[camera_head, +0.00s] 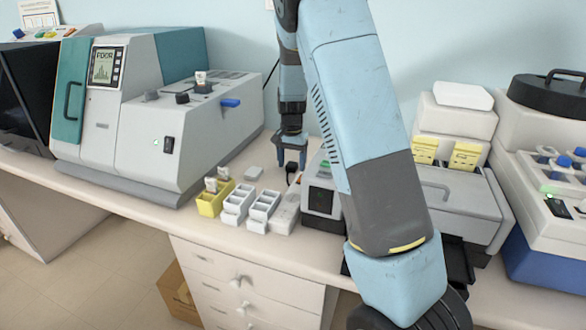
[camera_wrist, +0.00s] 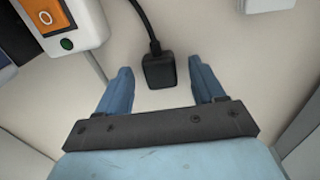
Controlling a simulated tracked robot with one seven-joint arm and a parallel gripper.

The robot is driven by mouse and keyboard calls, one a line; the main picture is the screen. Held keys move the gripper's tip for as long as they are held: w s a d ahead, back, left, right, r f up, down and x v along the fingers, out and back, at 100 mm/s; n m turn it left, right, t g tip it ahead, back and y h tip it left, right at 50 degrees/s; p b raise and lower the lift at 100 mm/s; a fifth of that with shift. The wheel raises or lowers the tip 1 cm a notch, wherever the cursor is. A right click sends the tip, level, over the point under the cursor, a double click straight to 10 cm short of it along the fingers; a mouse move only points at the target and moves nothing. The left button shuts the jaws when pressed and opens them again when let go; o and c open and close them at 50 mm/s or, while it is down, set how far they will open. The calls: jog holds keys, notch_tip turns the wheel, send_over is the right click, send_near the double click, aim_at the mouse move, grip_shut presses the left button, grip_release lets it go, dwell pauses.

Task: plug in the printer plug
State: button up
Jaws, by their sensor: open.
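A black plug (camera_wrist: 158,71) with a black cord lies on the bench top in the wrist view. My gripper (camera_wrist: 160,67) is open, with one blue finger on each side of the plug and a gap on both sides. In the head view my gripper (camera_head: 291,153) points down at the back of the bench, and the dark plug (camera_head: 291,178) shows just below it.
A small grey device (camera_head: 322,198) stands right of the strip. A large stainer (camera_head: 160,130) stands left. My arm hides part of the right side.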

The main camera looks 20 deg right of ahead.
aim_at(292, 164)
jog(key=shift+c, duration=0.3)
jog(key=c, duration=1)
jog(key=shift+r, duration=0.1)
notch_tip(292, 164, up, 18)
jog(key=shift+f, duration=0.1)
dwell(0.4)
